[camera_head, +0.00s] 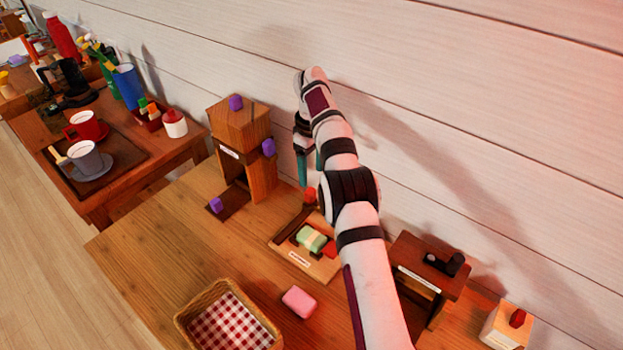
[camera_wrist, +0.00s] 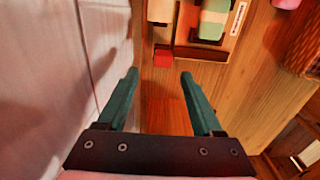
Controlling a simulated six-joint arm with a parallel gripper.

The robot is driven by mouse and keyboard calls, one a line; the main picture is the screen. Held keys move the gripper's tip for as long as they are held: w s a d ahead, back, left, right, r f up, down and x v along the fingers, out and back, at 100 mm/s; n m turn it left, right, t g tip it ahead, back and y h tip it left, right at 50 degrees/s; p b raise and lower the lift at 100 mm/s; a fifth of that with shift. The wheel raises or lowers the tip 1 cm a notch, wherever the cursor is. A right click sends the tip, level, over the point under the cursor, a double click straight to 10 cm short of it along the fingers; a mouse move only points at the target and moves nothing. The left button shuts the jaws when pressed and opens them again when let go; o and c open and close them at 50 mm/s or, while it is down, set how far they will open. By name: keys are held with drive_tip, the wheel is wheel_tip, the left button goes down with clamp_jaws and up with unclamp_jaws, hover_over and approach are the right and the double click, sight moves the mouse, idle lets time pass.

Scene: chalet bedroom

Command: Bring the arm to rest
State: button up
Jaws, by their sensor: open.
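My gripper (camera_head: 304,163) is raised above the back of the wooden table (camera_head: 150,275), near the white plank wall. Its teal fingers point down, and part of it is hidden behind my arm in the head view. In the wrist view my gripper (camera_wrist: 158,88) has its two fingers apart with nothing between them. Below and beyond the fingers, a red block (camera_wrist: 163,57) and a green block (camera_wrist: 213,20) lie at a wooden tray. The tray (camera_head: 323,271) also shows in the head view, beside my arm.
A wooden stand (camera_head: 262,178) with purple blocks is left of my gripper. A basket (camera_head: 183,318) with checked cloth and a pink block (camera_head: 299,302) are at the front. A dark-topped stand (camera_head: 428,262) is right of my arm. The wall (camera_head: 470,130) is close behind.

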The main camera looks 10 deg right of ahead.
idle(0.3)
drive_tip(key=s+r+m+y, duration=0.1)
drive_tip(key=s+r+m, duration=0.3)
drive_tip(key=s+r, duration=0.45)
drive_tip(key=s+r+m, duration=0.3)
drive_tip(key=s+r, duration=0.3)
drive_tip(key=s, duration=0.5)
drive_tip(key=s+f+m, duration=0.3)
drive_tip(key=s, duration=0.9)
drive_tip(key=s+a+f+m, duration=0.1)
drive_tip(key=s+m, duration=0.3)
drive_tip(key=s, duration=0.8)
drive_tip(key=shift+s+f+m+y, duration=0.3)
drive_tip(key=shift+f+y, duration=0.1)
drive_tip(key=shift+f, duration=0.5)
